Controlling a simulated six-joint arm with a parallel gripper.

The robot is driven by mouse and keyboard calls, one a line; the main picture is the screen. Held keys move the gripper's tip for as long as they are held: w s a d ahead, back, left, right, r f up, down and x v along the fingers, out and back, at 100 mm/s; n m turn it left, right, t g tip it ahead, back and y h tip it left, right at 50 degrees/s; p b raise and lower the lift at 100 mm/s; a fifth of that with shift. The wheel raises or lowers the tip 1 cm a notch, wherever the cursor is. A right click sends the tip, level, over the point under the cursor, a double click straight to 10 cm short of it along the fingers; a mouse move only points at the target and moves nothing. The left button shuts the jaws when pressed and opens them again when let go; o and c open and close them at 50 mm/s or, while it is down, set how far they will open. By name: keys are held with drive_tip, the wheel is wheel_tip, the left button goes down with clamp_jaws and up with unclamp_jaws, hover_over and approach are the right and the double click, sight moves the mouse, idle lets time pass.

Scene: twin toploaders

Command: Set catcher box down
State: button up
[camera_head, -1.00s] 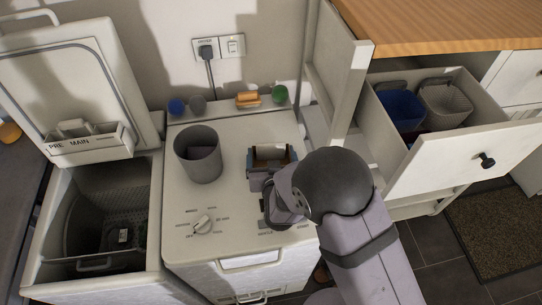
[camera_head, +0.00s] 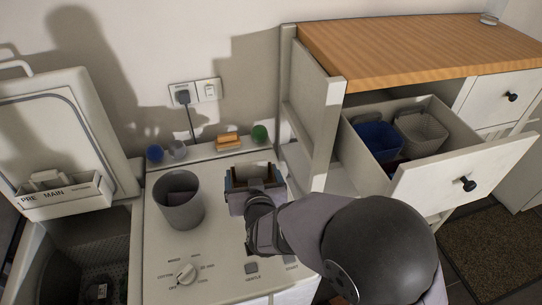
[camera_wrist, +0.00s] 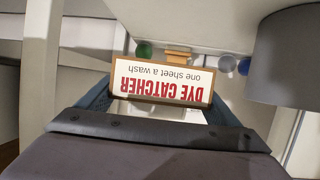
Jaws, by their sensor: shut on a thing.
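The catcher box is a small brown-edged box (camera_head: 256,171) with a white face. In the wrist view the box (camera_wrist: 162,82) reads DYE CATCHER upside down. My gripper (camera_head: 255,182) is shut on it, with blue-grey fingers on both sides of it; the gripper (camera_wrist: 160,108) fills the lower wrist view. The box is over the closed white washer top (camera_head: 213,232), right of a grey cylindrical bin (camera_head: 179,203). I cannot tell whether its underside touches the top. My wrist hides part of the box's near side.
A tall white panel (camera_head: 319,115) and open drawer (camera_head: 465,170) stand right. The left washer (camera_head: 85,250) is open.

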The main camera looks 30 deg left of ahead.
drive_tip(key=shift+f, duration=0.1)
drive_tip(key=shift+f+p, duration=0.9)
drive_tip(key=shift+f, duration=4)
drive_tip(key=shift+r, duration=0.1)
